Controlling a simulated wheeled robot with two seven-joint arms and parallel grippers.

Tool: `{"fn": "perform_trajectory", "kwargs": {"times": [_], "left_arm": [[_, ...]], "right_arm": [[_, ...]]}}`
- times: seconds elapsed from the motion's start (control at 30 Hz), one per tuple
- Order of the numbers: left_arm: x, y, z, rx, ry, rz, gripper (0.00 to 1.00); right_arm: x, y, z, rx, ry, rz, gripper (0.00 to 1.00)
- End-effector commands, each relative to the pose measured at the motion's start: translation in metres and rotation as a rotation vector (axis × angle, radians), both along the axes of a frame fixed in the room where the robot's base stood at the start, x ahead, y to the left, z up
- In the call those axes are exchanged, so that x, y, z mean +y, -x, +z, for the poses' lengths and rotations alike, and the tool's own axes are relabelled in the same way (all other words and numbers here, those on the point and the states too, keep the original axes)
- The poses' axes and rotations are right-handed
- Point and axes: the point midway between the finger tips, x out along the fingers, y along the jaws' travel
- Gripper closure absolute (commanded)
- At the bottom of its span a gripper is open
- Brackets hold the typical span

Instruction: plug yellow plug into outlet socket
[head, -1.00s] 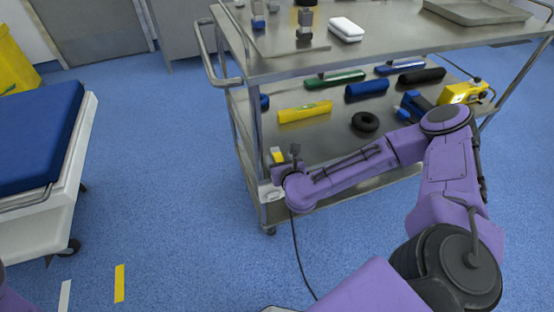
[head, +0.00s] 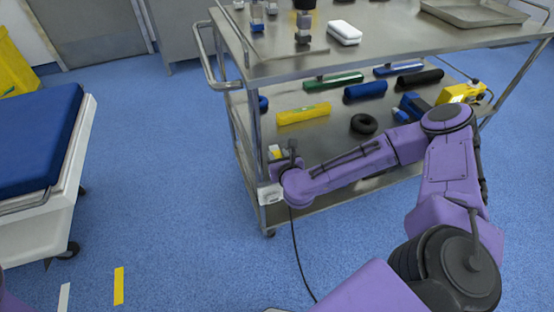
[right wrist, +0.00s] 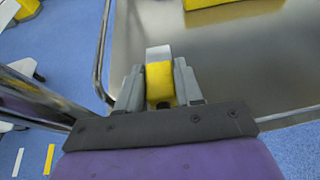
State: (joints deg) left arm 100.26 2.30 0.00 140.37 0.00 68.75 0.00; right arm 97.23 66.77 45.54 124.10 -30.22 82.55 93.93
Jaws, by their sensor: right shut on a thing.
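The yellow plug (right wrist: 159,83) sits between the two grey fingers of my right gripper (right wrist: 160,95), which is shut on it. In the head view the plug (head: 275,152) shows as a small yellow and white piece by the cart's near left corner. A pale block (right wrist: 158,53) lies just past the plug in the wrist view; I cannot tell whether it is part of the plug. A white box that looks like the outlet socket (head: 269,194) is at the cart's lower corner, below and left of my gripper, partly covered by my wrist. My left gripper is out of view.
The metal cart (head: 345,63) carries a white case (head: 344,32) on top and several coloured rolls below. A black cable (head: 299,262) hangs from my right wrist to the floor. A blue-topped bed (head: 38,135) stands left, with clear floor between.

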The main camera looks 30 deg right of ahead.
Motion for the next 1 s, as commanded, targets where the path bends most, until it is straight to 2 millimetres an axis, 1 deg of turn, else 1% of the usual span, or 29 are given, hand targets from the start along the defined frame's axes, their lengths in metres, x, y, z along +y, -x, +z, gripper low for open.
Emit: {"fn": "perform_trajectory", "kwargs": {"times": [0.03,0.07,0.17,0.2,0.27,0.3,0.33,0.4,0.53,0.6,0.7,0.83,1.0], "left_arm": [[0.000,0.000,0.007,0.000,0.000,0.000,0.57],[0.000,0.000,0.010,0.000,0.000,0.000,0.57],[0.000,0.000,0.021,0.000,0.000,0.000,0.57],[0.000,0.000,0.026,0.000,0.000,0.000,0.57],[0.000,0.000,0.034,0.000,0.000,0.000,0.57],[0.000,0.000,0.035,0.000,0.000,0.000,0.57],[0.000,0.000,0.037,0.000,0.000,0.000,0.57],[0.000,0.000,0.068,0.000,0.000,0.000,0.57],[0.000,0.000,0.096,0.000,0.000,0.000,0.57],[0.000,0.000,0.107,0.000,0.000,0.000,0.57],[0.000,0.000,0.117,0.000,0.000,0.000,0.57],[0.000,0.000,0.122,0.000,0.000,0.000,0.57],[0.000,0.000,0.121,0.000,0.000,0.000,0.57]], "right_arm": [[0.000,-0.001,0.016,-0.005,-0.001,-0.001,0.95],[-0.001,0.004,0.023,-0.004,-0.003,-0.002,0.95],[-0.004,0.026,0.049,-0.004,-0.006,-0.005,0.95],[-0.005,0.036,0.063,-0.005,-0.007,-0.006,0.95],[-0.007,0.051,0.082,-0.006,-0.009,-0.007,0.95],[-0.009,0.065,0.083,-0.001,-0.009,-0.008,0.95],[-0.010,0.074,0.087,-0.001,-0.010,-0.007,0.95],[-0.011,0.089,0.104,0.005,-0.002,-0.002,0.95],[-0.013,0.110,0.110,0.004,0.002,-0.001,0.95],[-0.014,0.119,0.113,0.003,0.001,0.001,0.95],[-0.016,0.130,0.114,0.001,0.001,-0.001,0.95],[-0.017,0.138,0.113,0.000,-0.001,-0.001,0.95],[-0.017,0.139,0.111,-0.001,0.000,0.000,0.95]]}}
